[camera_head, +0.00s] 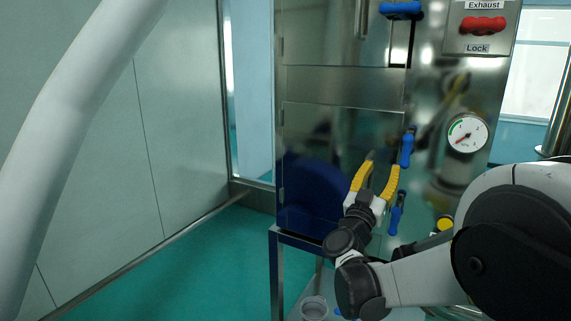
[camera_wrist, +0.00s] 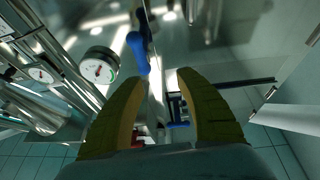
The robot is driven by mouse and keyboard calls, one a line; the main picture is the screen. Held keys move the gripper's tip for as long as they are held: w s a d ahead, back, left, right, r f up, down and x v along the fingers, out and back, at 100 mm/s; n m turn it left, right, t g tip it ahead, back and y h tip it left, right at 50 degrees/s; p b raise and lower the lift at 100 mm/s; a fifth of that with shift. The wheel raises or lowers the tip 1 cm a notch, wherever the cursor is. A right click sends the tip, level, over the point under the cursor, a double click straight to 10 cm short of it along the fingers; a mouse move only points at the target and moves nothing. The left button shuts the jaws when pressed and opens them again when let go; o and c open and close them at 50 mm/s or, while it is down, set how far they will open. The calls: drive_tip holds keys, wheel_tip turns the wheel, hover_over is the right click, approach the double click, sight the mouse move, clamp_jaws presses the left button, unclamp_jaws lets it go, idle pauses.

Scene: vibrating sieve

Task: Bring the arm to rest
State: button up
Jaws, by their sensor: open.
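My gripper (camera_head: 377,180) has yellow fingers and is open and empty. In the head view it points up, in front of the steel cabinet's lower part (camera_head: 340,135). In the wrist view the open fingers (camera_wrist: 158,90) stand apart with nothing between them. My white and black arm reaches in from the right edge. A blue handle (camera_head: 406,148) on the cabinet is just right of the fingers in the head view, and a second blue handle (camera_head: 396,213) is below it.
A pressure gauge (camera_head: 467,133) and a red Exhaust/Lock handle (camera_head: 483,25) sit on the cabinet's right panel. Another blue handle (camera_head: 400,8) is at the top. A round container (camera_head: 314,308) stands low in front. The green floor (camera_head: 200,265) at left is clear.

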drive_tip(key=s+a+n+t+y+b, duration=0.2)
drive_tip(key=s+a+n+y+b, duration=0.15)
drive_tip(key=a+n+y, duration=0.6)
drive_tip(key=s+a+f+g+y+b, duration=0.1)
drive_tip(key=s+a+f+g+y, duration=0.3)
drive_tip(key=s+a+f+y, duration=0.25)
drive_tip(key=s+d+f+m+g+h+b, duration=0.1)
drive_tip(key=s+f+g, duration=0.3)
drive_tip(key=s+f, duration=0.6)
drive_tip(key=s+d+f+m+g+h+b, duration=0.1)
drive_tip(key=s+d+f+g, duration=0.2)
drive_tip(key=s+f, duration=0.8)
drive_tip(key=shift+s+d+g+b, duration=0.4)
drive_tip(key=shift+s+g, duration=0.15)
drive_tip(key=shift+g, duration=0.45)
